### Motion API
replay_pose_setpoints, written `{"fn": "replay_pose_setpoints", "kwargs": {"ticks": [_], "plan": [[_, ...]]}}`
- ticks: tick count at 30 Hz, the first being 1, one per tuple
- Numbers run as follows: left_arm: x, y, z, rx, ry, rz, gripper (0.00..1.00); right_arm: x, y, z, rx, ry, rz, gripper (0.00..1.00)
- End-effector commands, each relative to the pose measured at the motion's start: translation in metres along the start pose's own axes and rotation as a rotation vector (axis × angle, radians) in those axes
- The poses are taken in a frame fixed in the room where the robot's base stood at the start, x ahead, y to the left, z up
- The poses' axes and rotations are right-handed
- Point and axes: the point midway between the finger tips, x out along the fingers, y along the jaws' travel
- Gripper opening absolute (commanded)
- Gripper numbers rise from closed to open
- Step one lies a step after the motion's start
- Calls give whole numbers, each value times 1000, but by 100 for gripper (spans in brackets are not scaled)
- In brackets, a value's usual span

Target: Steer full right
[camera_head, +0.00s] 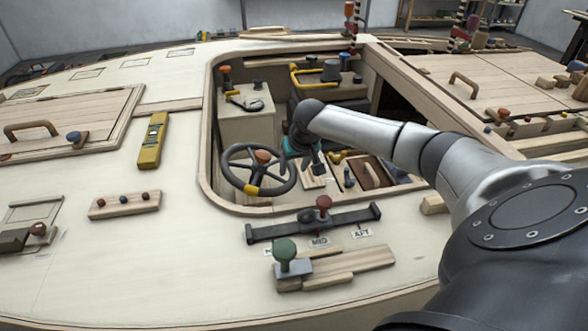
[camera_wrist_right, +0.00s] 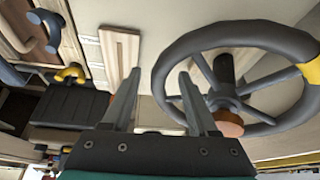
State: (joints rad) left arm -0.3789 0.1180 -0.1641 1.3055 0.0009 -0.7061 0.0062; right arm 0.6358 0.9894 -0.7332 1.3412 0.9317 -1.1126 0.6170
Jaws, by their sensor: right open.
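The steering wheel (camera_head: 232,177) is black with several spokes and an orange-brown hub knob (camera_head: 263,157). A yellow mark (camera_head: 251,189) sits on its rim, at the bottom in the head view. My right gripper (camera_head: 314,165) is at the right side of the wheel. In the right wrist view my gripper (camera_wrist_right: 159,73) is open, its two fingers apart. The wheel's near rim (camera_wrist_right: 160,85) passes between the fingers in the picture; I cannot tell how deep it lies between them. The yellow mark (camera_wrist_right: 312,70) shows at the right edge there. My left gripper is not in view.
The wheel stands in a recessed cockpit with a wooden rim (camera_head: 205,150). A slider bar with a red knob (camera_head: 323,203) and a block with a green knob (camera_head: 286,252) lie in front. A yellow level (camera_head: 152,143) lies left. Yellow-handled hardware (camera_wrist_right: 70,73) is near my gripper.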

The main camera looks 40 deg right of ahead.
Motion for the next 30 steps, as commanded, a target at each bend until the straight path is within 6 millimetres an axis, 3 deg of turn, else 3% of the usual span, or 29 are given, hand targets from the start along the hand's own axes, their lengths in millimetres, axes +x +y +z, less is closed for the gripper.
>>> {"fn": "replay_pose_setpoints", "kwargs": {"ticks": [11, 27, 30], "plan": [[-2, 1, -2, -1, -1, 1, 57, 2, 0, 0, 0, 0, 1, 60], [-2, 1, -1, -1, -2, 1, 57, 2, 0, 0, 0, 0, 1, 1], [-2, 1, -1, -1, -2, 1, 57, 2, 1, 0, 0, 0, 1, 0]]}}
